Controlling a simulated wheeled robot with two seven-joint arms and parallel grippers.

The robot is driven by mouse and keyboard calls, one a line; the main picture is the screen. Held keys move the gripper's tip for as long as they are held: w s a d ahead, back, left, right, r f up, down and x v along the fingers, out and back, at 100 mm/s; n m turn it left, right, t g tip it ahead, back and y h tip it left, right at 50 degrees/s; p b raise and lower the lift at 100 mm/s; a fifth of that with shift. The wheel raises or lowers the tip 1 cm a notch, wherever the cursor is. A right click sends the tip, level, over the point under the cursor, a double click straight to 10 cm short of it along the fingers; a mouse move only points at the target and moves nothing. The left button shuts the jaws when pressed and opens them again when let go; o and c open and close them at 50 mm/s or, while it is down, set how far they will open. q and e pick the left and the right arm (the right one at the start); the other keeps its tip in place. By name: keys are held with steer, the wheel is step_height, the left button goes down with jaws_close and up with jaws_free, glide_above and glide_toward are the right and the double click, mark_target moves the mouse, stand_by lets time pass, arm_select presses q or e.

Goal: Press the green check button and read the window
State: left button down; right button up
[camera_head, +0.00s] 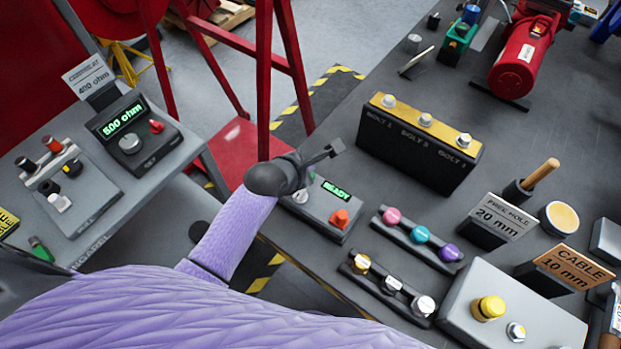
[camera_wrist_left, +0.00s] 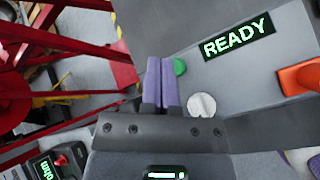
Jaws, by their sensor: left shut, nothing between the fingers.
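The check box (camera_head: 318,207) is a grey unit on the dark bench, with a window (camera_head: 337,190) that reads READY in green. The window also shows in the left wrist view (camera_wrist_left: 237,38). The green button (camera_wrist_left: 180,66) is at the box's edge, beside a pale round knob (camera_wrist_left: 201,106); in the head view my gripper partly covers that area. My left gripper (camera_wrist_left: 160,62) is shut and empty, its purple fingertips right next to the green button in the picture. In the head view it (camera_head: 334,149) is over the box's far side. I cannot tell whether it touches the button.
An orange-red knob (camera_head: 340,218) stands on the box. A black bolt block (camera_head: 415,150) is behind to the right, and racks of coloured knobs (camera_head: 420,235) are at right. Left, a side table carries a 500 ohm meter (camera_head: 130,135). A red frame (camera_head: 264,80) stands behind the gripper.

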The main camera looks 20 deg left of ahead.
arm_select(q)
steer(key=shift+f, duration=0.2)
stand_by(0.9)
steer(key=shift+f, duration=0.15)
stand_by(0.8)
steer(key=shift+f, duration=0.3)
steer(key=shift+f, duration=0.45)
stand_by(0.5)
stand_by(0.4)
steer(key=shift+r+p, duration=0.9)
step_height(320, 180, up, 5)
steer(key=p, duration=0.6)
steer(key=shift+r, duration=0.1)
